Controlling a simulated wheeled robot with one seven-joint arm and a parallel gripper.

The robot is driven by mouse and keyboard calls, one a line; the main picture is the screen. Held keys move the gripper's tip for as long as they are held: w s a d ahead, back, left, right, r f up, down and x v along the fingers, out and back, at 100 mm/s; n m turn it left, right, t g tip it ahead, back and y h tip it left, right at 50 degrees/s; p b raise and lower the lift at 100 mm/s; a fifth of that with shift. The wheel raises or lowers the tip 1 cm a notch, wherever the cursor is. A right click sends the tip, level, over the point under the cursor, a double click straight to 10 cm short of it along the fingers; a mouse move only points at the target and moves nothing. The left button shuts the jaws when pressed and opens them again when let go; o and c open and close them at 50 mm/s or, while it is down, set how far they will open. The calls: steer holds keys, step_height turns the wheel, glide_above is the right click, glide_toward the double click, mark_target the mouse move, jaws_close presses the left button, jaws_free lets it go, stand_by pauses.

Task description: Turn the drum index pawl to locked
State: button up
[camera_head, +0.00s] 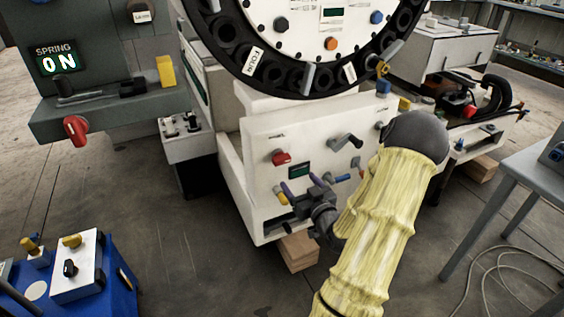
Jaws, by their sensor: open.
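The large dark drum ring (229,60) with a white face stands at the top centre. A brass-coloured fitting with a light lever (382,66) sits at its lower right rim; I cannot tell for sure whether this is the index pawl or what position it is in. My gripper (302,185) is open in front of the white control panel (256,135) below the drum. My yellow-sleeved arm hides the panel's right side.
The panel carries a red knob (281,158), a grey crank lever (346,141) and a yellow knob (283,198) close to my gripper. A grey machine (100,60) reading "SPRING ON" stands left. A blue cart (120,285) is lower left, a grey table (535,165) right.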

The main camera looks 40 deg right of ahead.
mark_target(284, 162)
steer(key=b+x, duration=0.2)
steer(key=x, duration=1)
steer(key=shift+w+d, duration=0.1)
steer(key=shift+w, duration=0.25)
steer(key=shift+f+b, duration=0.1)
steer(key=shift+b, duration=0.2)
steer(key=c, duration=1)
